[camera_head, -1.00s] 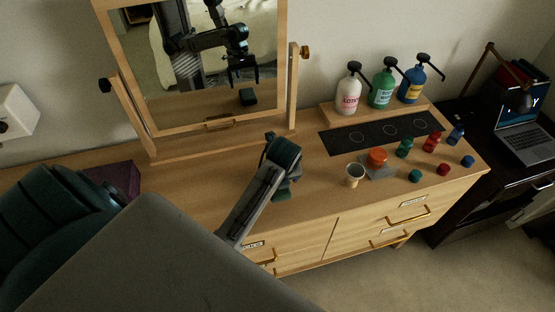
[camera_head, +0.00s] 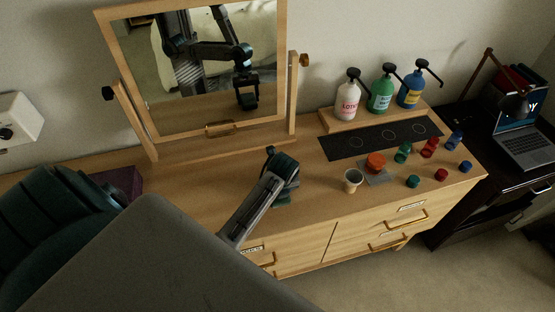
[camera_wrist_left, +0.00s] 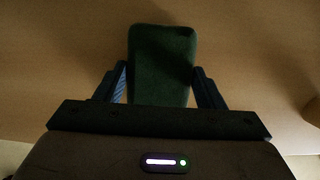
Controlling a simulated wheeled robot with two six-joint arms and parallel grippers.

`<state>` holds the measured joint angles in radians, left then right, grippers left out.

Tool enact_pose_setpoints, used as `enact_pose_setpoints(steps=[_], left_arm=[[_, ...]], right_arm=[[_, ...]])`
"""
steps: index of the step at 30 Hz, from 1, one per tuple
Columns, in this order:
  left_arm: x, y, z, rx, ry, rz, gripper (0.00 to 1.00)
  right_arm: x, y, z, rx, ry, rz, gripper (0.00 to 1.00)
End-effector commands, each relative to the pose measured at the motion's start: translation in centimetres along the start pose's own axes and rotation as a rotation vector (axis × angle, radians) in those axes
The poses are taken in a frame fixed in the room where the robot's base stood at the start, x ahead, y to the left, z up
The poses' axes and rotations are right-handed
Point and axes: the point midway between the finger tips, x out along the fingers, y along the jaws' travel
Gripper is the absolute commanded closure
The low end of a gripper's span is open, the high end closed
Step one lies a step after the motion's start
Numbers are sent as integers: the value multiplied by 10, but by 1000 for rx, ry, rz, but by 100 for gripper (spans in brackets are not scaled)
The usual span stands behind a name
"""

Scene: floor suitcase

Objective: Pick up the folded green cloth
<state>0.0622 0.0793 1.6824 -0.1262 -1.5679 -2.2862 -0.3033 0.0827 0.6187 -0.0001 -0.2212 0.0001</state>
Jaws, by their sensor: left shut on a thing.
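The folded green cloth (camera_wrist_left: 162,60) is a dark green rounded block between the two fingers of my left gripper (camera_wrist_left: 162,88) in the left wrist view. The fingers are shut on its sides, and its far end sticks out beyond them. In the head view my left gripper (camera_head: 283,196) is low over the dresser top, and a little green of the cloth shows beneath it; my wrist hides the rest. I cannot tell whether the cloth touches the wood. My right gripper is not in view.
A mirror (camera_head: 205,75) stands behind my gripper. A cup (camera_head: 352,181), an orange-lidded jar (camera_head: 375,163) and several small coloured bottles and caps stand to the right. Pump bottles (camera_head: 381,92) stand at the back. A purple box (camera_head: 126,183) is at left.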

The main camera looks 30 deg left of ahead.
Motion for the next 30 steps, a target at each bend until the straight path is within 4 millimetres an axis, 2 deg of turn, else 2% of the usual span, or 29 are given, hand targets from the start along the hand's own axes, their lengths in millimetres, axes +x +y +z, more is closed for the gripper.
enact_pose_setpoints(steps=[4,11,18,23,30], left_arm=[[0,0,0,0,0,0,59],[-5,-1,2,0,-2,-2,59],[-30,-1,9,0,-5,-4,59],[-40,17,-21,0,2,-2,59],[-61,49,-74,-2,3,-3,59]], right_arm=[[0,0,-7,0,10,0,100],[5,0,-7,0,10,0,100],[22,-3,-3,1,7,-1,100],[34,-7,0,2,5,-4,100],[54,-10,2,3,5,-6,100]])
